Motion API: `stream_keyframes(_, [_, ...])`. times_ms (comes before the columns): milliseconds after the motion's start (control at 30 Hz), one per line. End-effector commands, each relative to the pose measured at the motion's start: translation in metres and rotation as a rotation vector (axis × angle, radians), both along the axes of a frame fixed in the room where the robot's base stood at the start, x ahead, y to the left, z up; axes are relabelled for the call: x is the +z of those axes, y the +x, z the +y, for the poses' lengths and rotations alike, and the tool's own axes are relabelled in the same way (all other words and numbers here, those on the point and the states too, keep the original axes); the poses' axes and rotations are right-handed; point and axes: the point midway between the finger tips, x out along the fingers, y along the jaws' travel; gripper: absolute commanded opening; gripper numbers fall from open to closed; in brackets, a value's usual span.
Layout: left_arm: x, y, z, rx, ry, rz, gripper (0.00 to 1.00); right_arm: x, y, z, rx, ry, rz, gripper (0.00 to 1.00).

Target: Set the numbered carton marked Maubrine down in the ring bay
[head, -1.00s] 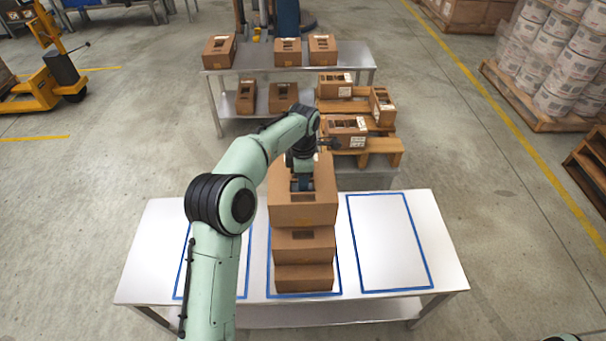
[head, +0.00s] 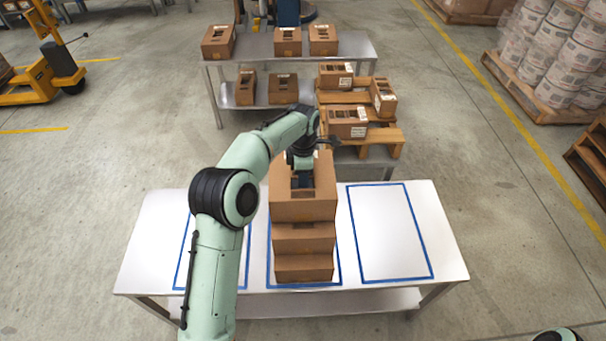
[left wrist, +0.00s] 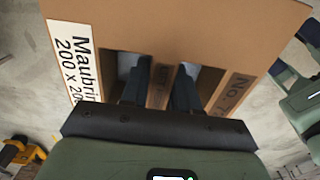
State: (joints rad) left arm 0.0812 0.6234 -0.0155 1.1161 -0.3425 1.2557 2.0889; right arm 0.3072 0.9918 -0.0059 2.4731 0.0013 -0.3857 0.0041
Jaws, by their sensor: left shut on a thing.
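The Maubrine carton (head: 303,208) is a brown box with slots in its top. In the left wrist view the carton (left wrist: 205,30) shows a white label reading "Maubri…" and a partly covered "No. 7". My left gripper (head: 303,178) is shut on it from above, its fingers down in the slots; it also shows in the left wrist view (left wrist: 160,78). The carton is over a stack of two cartons, the upper (head: 304,243) and the lower (head: 304,270), in the middle blue-outlined bay (head: 336,270). I cannot tell whether it touches them. I make out no ring mark. My right gripper is out of view.
The white table (head: 448,250) has an empty right bay (head: 388,235); the left bay (head: 183,265) looks bare but is partly behind my arm. Behind stand a pallet (head: 385,138) of cartons and a metal shelf table (head: 355,48) with several cartons.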

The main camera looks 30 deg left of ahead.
Motion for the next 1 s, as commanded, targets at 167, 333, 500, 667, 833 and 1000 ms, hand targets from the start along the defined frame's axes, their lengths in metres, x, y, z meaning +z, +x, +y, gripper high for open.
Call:
stream_keyframes(167, [0.000,0.000,0.000,0.000,0.000,-0.001,0.00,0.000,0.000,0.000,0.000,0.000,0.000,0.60])
stream_keyframes(333, [-0.004,0.000,0.000,0.000,-0.001,-0.001,0.00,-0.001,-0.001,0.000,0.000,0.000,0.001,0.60])
stream_keyframes(500, [-0.004,0.000,0.000,0.000,0.000,-0.001,0.60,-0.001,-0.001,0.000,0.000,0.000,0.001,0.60])
stream_keyframes(667, [-0.004,0.000,0.000,0.000,-0.001,-0.001,0.60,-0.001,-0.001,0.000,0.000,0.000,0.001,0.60])
stream_keyframes(833, [0.000,0.000,0.000,0.000,0.001,-0.001,0.60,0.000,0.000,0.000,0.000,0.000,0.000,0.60])
stream_keyframes(1000, [0.027,0.001,0.000,-0.001,0.000,-0.005,0.60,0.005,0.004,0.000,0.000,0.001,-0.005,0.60])
